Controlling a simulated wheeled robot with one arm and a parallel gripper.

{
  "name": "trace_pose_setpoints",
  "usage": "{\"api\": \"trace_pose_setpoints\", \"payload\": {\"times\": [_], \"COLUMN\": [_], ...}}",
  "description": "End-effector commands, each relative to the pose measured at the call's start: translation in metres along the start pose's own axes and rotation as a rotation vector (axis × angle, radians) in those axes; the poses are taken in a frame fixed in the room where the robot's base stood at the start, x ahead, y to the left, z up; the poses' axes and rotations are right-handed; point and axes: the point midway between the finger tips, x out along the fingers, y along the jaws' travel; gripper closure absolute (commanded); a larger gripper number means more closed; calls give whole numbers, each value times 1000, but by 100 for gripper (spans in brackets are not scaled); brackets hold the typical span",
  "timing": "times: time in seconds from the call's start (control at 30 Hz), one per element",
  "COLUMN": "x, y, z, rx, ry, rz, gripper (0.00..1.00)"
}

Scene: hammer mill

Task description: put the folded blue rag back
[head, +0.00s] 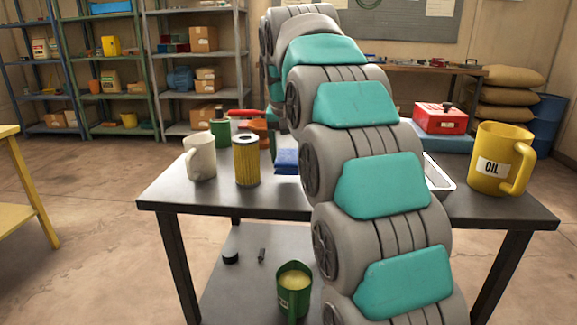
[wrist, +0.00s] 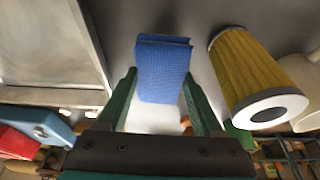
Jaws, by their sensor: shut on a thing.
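The folded blue rag (wrist: 163,58) is a thick blue pad between the two green fingers of my gripper (wrist: 160,80) in the wrist view. The fingers are shut on its sides, and its far end sticks out past them. In the head view the rag (head: 287,161) shows as a blue patch at the left of my arm, over the dark table (head: 260,203). I cannot tell whether the rag touches the table top.
A yellow filter (head: 246,163) and a white mug (head: 200,157) stand left of the rag. A metal tray (head: 440,176) lies right, partly behind my arm; a yellow oil jug (head: 497,160) stands farther right. A red box (head: 439,119) is behind. The table's front left is clear.

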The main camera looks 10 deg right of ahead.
Motion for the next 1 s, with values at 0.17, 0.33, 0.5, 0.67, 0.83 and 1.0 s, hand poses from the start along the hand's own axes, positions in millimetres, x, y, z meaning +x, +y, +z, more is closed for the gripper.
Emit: {"api": "trace_pose_setpoints", "payload": {"times": [0.17, 0.33, 0.5, 0.67, 0.83, 1.0], "x": [16, 28, 28, 31, 31, 31], "y": [0, 0, 0, 0, 0, 0], "z": [7, 9, 9, 10, 10, 10], "rx": [0, 0, 0, 0, 0, 0], "ry": [-4, 0, 0, -1, -1, 0], "rz": [2, 0, 0, 0, 0, 0], "gripper": [84, 84, 84, 84, 18, 2]}}
